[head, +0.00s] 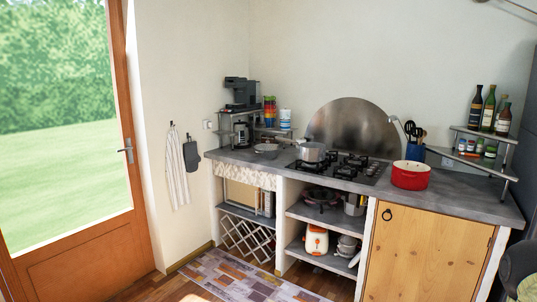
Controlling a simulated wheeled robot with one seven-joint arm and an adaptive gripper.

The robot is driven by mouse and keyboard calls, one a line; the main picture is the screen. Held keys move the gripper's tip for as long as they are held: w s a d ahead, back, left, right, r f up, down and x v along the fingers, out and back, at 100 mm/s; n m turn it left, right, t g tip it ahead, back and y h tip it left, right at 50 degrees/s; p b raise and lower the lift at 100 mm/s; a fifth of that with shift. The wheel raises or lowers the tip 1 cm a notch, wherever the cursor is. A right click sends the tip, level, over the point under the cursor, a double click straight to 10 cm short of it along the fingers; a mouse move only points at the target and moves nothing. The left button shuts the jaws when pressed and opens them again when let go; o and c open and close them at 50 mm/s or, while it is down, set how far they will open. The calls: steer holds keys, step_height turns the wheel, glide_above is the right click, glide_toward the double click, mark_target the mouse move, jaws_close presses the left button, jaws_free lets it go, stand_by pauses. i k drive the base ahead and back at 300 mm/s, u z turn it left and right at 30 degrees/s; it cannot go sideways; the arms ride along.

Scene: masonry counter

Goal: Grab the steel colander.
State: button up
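I cannot pick out the steel colander for certain. Small grey metal ware (347,243) sits on the lower open shelf under the counter, right of a white and orange appliance, and its holes, if any, are too small to see. A steel pot-like vessel (354,205) stands on the shelf above, at its right end. A steel pan (312,152) with a long handle stands on the hob. My gripper is not in view.
The grey counter (460,192) carries a black gas hob (345,167), a red pot (410,175), a blue utensil holder (415,152) and a bottle rack at right. A wooden cabinet door (425,250) is shut. A patchwork rug (235,277) lies on the floor in front.

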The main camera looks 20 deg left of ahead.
mark_target(268, 152)
steer(key=z, duration=0.55)
steer(key=i, duration=1.95)
steer(key=u, duration=0.6)
steer(key=i, duration=0.95)
steer(key=u, duration=1)
